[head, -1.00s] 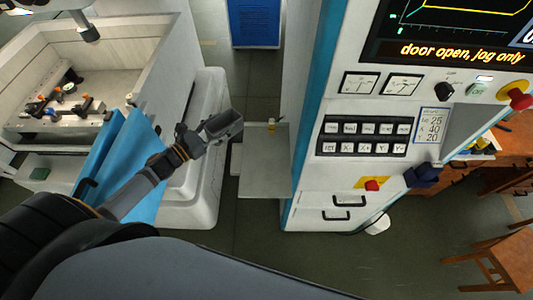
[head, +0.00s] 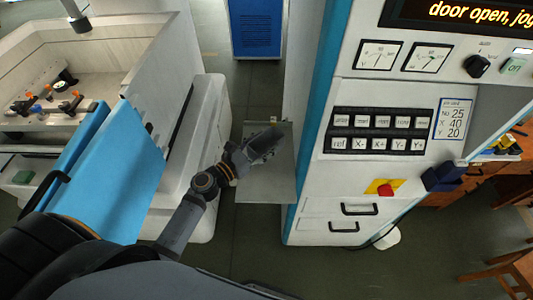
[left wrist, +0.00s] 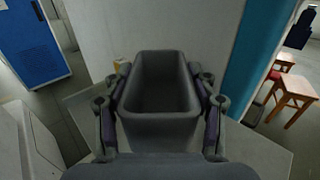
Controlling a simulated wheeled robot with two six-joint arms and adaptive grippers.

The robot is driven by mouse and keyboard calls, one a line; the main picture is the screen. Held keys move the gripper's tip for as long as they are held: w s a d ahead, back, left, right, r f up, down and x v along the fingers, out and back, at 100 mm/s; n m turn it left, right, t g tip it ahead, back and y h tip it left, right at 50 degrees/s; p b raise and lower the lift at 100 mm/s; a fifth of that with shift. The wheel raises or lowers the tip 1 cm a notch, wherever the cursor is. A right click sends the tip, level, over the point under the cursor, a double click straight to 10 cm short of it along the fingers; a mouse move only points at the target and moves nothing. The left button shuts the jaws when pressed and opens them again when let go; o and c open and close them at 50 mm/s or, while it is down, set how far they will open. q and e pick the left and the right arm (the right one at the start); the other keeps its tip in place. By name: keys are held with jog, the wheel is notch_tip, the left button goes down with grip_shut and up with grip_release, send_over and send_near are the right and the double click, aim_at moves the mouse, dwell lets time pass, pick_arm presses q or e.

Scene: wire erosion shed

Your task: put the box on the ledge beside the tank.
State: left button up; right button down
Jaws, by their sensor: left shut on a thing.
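The box is a dark grey, open-topped, empty bin (left wrist: 160,125) in the left wrist view, seen from above. My left gripper (left wrist: 160,108) is shut on it, with a finger on each side. In the head view the box (head: 266,144) is over a grey plate (head: 265,188) between the machine and the control cabinet. It looks held above the plate; any gap is hard to judge. The tank (head: 110,50) is the pale open basin at the left, with a blue door (head: 125,170) at its front. My right gripper is not in view.
The control cabinet (head: 318,215) stands right of the plate. A blue cabinet (head: 256,30) is at the back. Wooden furniture (head: 500,270) is at the right.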

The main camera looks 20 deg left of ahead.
aim_at(266, 145)
pick_arm(q)
jog(key=shift+d+f, duration=0.1)
jog(key=shift+f, duration=0.1)
jog(key=shift+d+f, duration=0.1)
jog(key=shift+f, duration=0.2)
notch_tip(266, 145, down, 3)
jog(key=b, duration=0.3)
jog(key=shift+d+f+b, duration=0.15)
jog(key=shift+f+b, duration=0.05)
jog(key=shift+b, duration=0.15)
jog(key=shift+w+r, duration=0.1)
jog(key=shift+r, duration=0.1)
jog(key=shift+f, duration=0.1)
jog(key=o, duration=1.3)
jog(key=shift+c, duration=0.2)
